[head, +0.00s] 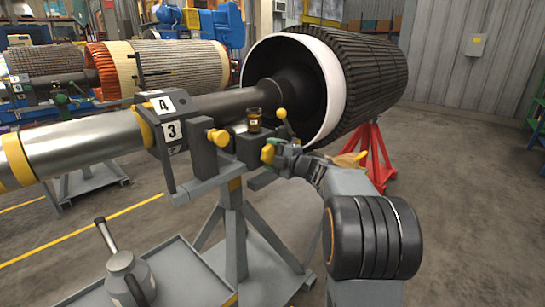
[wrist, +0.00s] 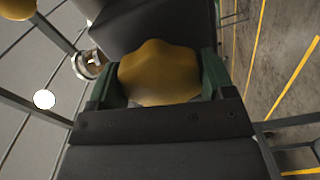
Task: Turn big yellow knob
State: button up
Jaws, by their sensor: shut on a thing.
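The big yellow knob (wrist: 158,72) fills the middle of the wrist view, with a green finger of my gripper (wrist: 158,88) on each side of it. In the head view the knob (head: 267,154) shows on the right side of the grey rotor stand (head: 233,200), partly covered by my gripper (head: 271,149). The gripper reaches it from the right and is shut on it. The knob's mount is mostly hidden behind the fingers.
A smaller yellow knob (head: 218,137) sits left on the stand. A brown jar (head: 254,121) and a yellow-balled lever (head: 281,113) are close above my gripper. The rotor shaft (head: 220,103) runs behind. An oil can (head: 125,277) stands on a tray (head: 190,270) at front left.

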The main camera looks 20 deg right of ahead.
dwell(0.3)
jog(key=o, duration=0.9)
jog(key=p+v, duration=0.2)
jog(key=v, duration=1.1)
jog(key=shift+s+d, duration=0.1)
jog(key=shift+s, duration=0.25)
